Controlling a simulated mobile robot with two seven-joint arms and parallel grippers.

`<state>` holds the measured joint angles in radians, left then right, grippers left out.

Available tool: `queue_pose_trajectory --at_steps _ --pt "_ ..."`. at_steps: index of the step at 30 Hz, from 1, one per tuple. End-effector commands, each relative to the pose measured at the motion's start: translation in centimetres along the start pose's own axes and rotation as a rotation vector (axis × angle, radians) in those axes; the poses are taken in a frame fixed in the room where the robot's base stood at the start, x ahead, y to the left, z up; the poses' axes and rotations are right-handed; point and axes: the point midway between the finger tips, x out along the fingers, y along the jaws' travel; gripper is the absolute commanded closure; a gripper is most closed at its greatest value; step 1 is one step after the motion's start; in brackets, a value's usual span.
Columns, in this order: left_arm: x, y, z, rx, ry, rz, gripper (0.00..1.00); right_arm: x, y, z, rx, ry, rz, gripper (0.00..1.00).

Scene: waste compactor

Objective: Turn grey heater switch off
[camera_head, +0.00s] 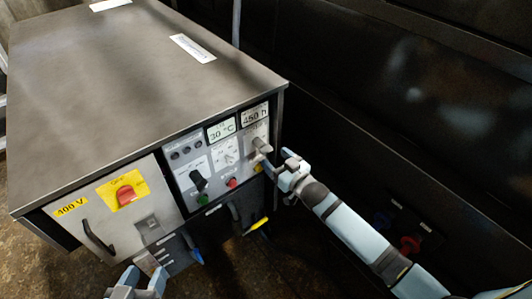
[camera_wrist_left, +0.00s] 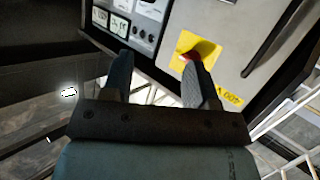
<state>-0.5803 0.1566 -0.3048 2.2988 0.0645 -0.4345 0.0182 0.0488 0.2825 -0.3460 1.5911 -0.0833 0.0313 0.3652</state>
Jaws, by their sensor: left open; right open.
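The grey control box has a panel (camera_head: 218,157) with two displays, reading 30 °C and 450 h. A grey switch (camera_head: 260,146) sticks out below the 450 h display; its label is too small to read. My right gripper (camera_head: 282,163) is open, just right of this switch, with no clear grip on it. Whether they touch cannot be told. My left gripper (camera_head: 142,278) is open and empty, low in front of the box. In the left wrist view its fingers (camera_wrist_left: 158,78) are apart, with the panel (camera_wrist_left: 130,22) beyond them.
A red rotary switch on a yellow plate (camera_head: 126,192) is on the left door, beside a black handle (camera_head: 97,238). A black knob (camera_head: 197,181), a red button (camera_head: 232,183) and a yellow button (camera_head: 258,168) are near the grey switch. A dark wall stands right of the box.

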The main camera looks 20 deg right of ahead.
Motion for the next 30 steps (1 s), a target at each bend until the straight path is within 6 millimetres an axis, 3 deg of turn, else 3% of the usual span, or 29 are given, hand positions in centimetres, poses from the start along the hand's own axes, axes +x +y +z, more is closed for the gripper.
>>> queue_pose_trajectory --at_steps 3,9,20,21,27,30 --pt "0.2 0.3 -0.7 -0.003 0.047 0.014 0.47 2.4 0.0 0.1 0.0 0.002 0.0 0.32" --pt "0.4 0.9 -2.1 -0.01 0.104 0.033 0.47 4.6 0.0 0.1 0.0 0.0 0.0 0.32" --pt "0.4 1.2 -2.5 -0.014 0.125 0.041 0.47 5.2 0.0 0.0 0.0 -0.001 0.0 0.32" --pt "0.4 1.2 -2.5 -0.014 0.124 0.041 0.47 5.2 0.0 0.0 0.0 -0.001 0.0 0.34" --pt "0.4 1.1 -2.5 -0.014 0.122 0.039 0.47 5.2 0.0 0.0 0.0 -0.001 0.0 0.8" --pt "0.3 1.1 -2.5 -0.013 0.121 0.039 0.47 5.2 0.0 0.0 0.0 0.0 0.0 0.81"
